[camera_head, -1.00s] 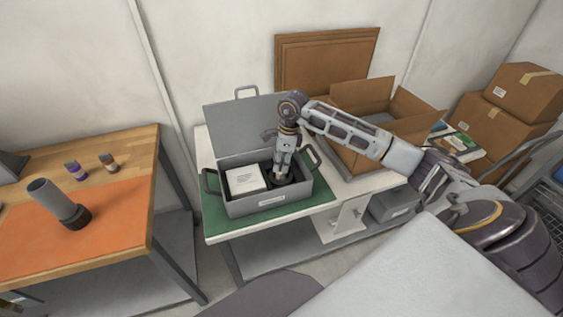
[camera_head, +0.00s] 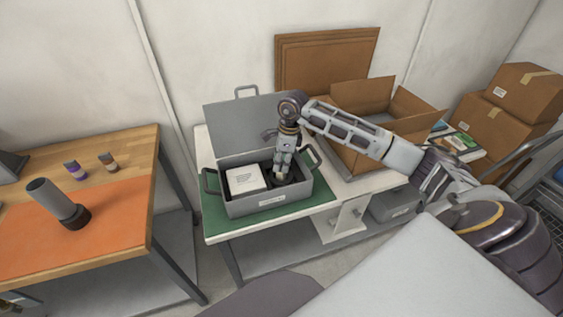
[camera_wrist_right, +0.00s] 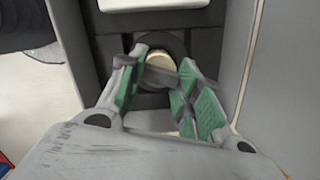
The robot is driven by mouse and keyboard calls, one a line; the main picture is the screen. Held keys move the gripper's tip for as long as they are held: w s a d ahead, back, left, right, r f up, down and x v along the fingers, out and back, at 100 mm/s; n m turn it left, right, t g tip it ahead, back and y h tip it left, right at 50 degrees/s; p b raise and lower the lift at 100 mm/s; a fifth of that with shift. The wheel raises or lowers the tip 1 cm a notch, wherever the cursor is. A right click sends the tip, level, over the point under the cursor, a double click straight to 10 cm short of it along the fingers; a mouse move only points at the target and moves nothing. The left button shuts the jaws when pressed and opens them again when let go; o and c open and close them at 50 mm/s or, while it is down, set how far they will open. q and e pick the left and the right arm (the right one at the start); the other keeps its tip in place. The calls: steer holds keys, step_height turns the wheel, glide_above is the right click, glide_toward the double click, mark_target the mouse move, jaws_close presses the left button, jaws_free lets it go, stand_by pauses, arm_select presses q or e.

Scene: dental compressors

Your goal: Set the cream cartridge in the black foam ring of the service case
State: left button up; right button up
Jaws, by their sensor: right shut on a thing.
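The grey service case (camera_head: 270,207) stands open on a green mat, with its lid up at the back. My right gripper (camera_head: 281,174) reaches down into its right part. In the right wrist view my right gripper (camera_wrist_right: 160,90) is shut on the cream cartridge (camera_wrist_right: 158,62), whose pale round end shows between the green finger pads. The black foam ring (camera_wrist_right: 178,50) shows as a dark round edge around that end. The fingers hide much of both, so I cannot tell how deep the cartridge sits. My left gripper is not in view.
A white box (camera_head: 245,179) fills the case's left part. An open cardboard box (camera_head: 350,150) stands right of the case. At left, a wooden table (camera_head: 120,150) with an orange mat bears a dark grey cylinder (camera_head: 55,202) and two small bottles.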

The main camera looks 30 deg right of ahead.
steer(key=shift+f, duration=0.25)
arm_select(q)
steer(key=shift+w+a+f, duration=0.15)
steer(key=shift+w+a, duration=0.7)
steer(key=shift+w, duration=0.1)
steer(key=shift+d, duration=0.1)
arm_select(e)
steer(key=shift+f, duration=0.1)
steer(key=shift+b, duration=0.3)
steer(key=shift+f, duration=0.2)
steer(key=o, duration=0.9)
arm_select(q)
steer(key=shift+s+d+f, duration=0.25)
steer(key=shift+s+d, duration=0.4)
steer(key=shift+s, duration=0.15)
